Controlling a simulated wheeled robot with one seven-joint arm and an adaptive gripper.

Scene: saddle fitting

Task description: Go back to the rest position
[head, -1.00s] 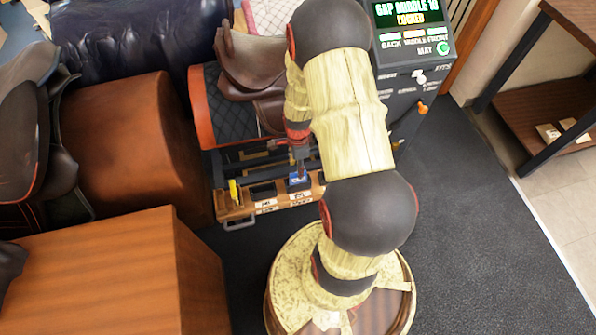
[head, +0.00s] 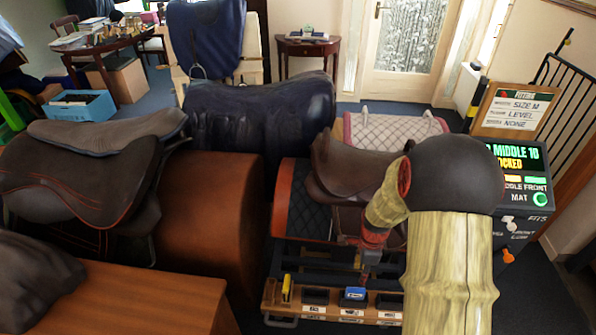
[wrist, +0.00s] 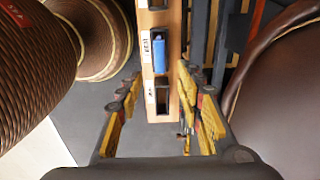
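My gripper (wrist: 160,78) is open in the wrist view, with its yellow-padded fingers apart and nothing held between them. In the head view my gripper (head: 366,270) points down above a wooden tray with labelled slots (head: 322,312). The tray also shows in the wrist view (wrist: 174,75), beyond the fingers. A blue block (head: 355,294) sits in one tray slot, and it shows in the wrist view (wrist: 159,52). A yellow piece (head: 287,288) stands at the tray's left end. A brown saddle (head: 345,170) rests on the stand behind the tray, partly hidden by my arm.
A control console (head: 520,165) stands on the right, its screen partly hidden. A board (head: 515,108) reads size M, level, none. Brown blocks, a wooden cabinet (head: 140,300) and a dark saddle (head: 90,180) crowd the left. A door (head: 402,45) is at the back.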

